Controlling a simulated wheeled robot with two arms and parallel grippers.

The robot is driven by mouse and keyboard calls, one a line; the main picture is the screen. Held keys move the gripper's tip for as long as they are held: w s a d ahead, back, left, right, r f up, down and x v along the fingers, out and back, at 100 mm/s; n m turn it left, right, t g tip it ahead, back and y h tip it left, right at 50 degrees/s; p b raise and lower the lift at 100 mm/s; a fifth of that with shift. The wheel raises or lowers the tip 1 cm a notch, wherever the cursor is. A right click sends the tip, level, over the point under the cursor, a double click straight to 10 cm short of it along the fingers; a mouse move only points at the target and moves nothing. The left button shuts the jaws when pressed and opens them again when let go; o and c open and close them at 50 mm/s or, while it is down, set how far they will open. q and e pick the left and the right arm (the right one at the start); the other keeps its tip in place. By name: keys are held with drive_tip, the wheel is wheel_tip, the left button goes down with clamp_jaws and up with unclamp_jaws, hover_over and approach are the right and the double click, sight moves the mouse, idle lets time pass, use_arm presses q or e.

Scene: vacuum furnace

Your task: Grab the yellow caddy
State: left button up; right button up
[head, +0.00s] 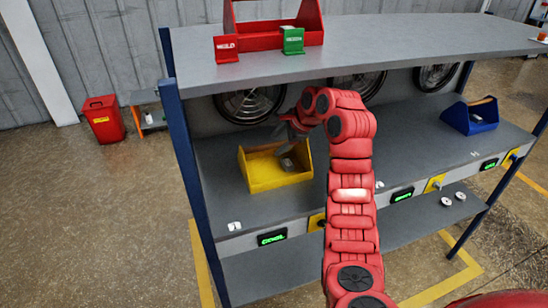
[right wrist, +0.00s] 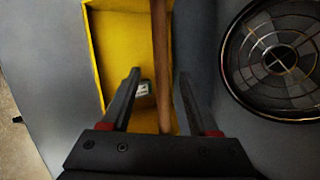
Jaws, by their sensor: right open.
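The yellow caddy (head: 280,182) stands on the middle shelf of the grey bench, near its left end. It is an open box with something small and grey inside. In the right wrist view the caddy (right wrist: 122,45) shows a brown handle bar (right wrist: 161,35) running across its top. My right gripper (head: 285,131) is over the back of the caddy. In the wrist view its two open fingers (right wrist: 159,76) are on either side of the handle bar, with gaps visible on both sides. My left gripper is not in view.
A red caddy (head: 270,41) with red and green signs stands on the top shelf above. A blue bin (head: 470,117) is at the right of the middle shelf. Round fans (head: 250,104) are behind the shelf. A red bin (head: 103,119) stands on the floor at left.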

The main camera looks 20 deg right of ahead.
drive_tip(key=p, duration=0.3)
hover_over(270, 167)
wheel_tip(270, 167, down, 5)
drive_tip(key=shift+s+r, duration=0.15)
clamp_jaws()
idle(1.0)
